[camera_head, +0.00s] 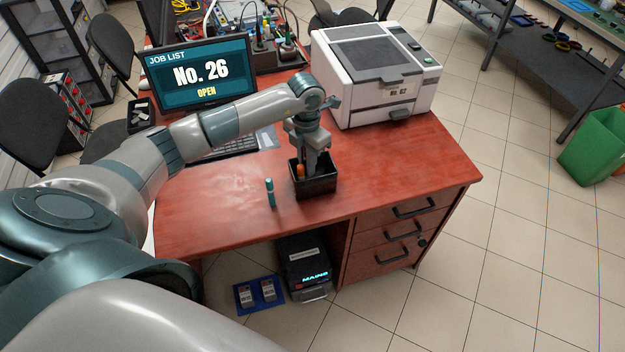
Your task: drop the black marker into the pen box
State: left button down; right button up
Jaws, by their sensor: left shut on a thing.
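The black pen box (316,187) stands near the front of the red desk. My left gripper (313,162) points down over the box, with its fingertips at or just inside the opening. It is shut on a thin dark thing that looks like the black marker, mostly hidden by the fingers and the box. I cannot tell whether its lower end touches the box floor. An orange-handled item (300,171) stands in the box at the left. My right gripper is not in view.
A teal marker (270,193) stands upright left of the box. A keyboard (222,149) and monitor (205,75) are behind my left arm. A white printer (378,75) stands at the back right. The desk (400,165) is clear to the right of the box.

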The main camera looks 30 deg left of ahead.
pick_arm(q)
jog(key=shift+f+b, duration=0.45)
jog(key=shift+f, duration=0.8)
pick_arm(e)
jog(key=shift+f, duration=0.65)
pick_arm(q)
jog(key=c, duration=1.6)
grip_release()
